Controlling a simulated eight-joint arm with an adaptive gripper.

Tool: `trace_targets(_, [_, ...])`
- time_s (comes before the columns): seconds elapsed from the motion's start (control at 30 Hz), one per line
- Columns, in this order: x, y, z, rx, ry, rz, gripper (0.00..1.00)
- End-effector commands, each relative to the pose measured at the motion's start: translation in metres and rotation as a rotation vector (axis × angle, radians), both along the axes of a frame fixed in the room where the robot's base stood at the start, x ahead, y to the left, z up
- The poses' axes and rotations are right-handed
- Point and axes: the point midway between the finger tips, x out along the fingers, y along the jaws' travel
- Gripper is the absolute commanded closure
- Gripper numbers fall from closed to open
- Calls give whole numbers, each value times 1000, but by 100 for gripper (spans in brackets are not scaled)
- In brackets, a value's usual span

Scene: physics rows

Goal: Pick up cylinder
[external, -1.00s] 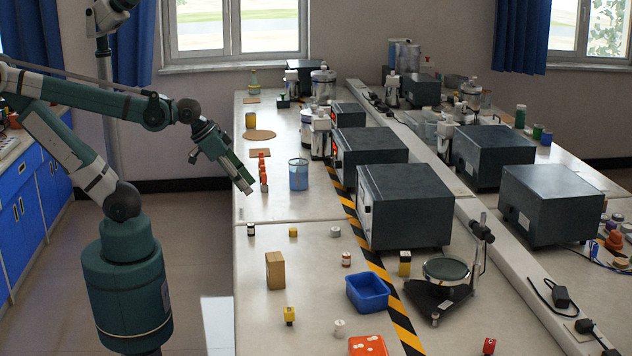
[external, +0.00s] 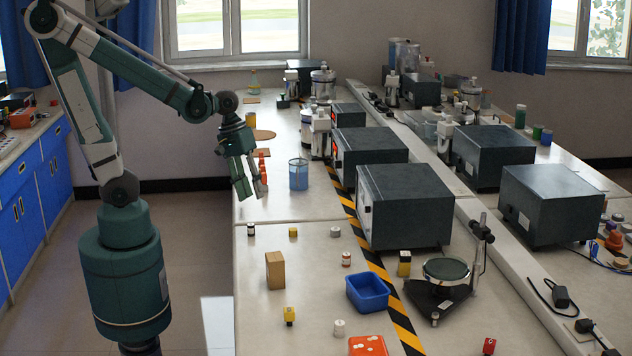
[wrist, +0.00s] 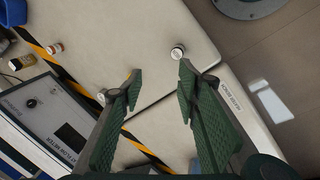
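My gripper (external: 250,194) hangs above the left side of the table, fingers pointing down. In the wrist view its two green fingers (wrist: 160,72) are spread with nothing between them. A small white cylinder with a dark top (external: 251,229) stands near the table's left edge, below and apart from the gripper. It appears to be the one beyond the right fingertip in the wrist view (wrist: 177,52). Which cylinder is meant cannot be told.
A blue beaker (external: 298,174) and red pieces (external: 263,167) are near the gripper. Dark instrument boxes (external: 405,205) stand beyond the striped tape.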

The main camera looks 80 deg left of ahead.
Motion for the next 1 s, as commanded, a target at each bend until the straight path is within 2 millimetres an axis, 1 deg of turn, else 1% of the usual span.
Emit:
trace_targets(0.27, [4, 9, -9, -101, 122, 183, 67])
trace_targets(0.7, [1, 22, -26, -243, 324, 461, 67])
trace_targets(1.0, [-2, 27, -34, -296, 420, 578, 67])
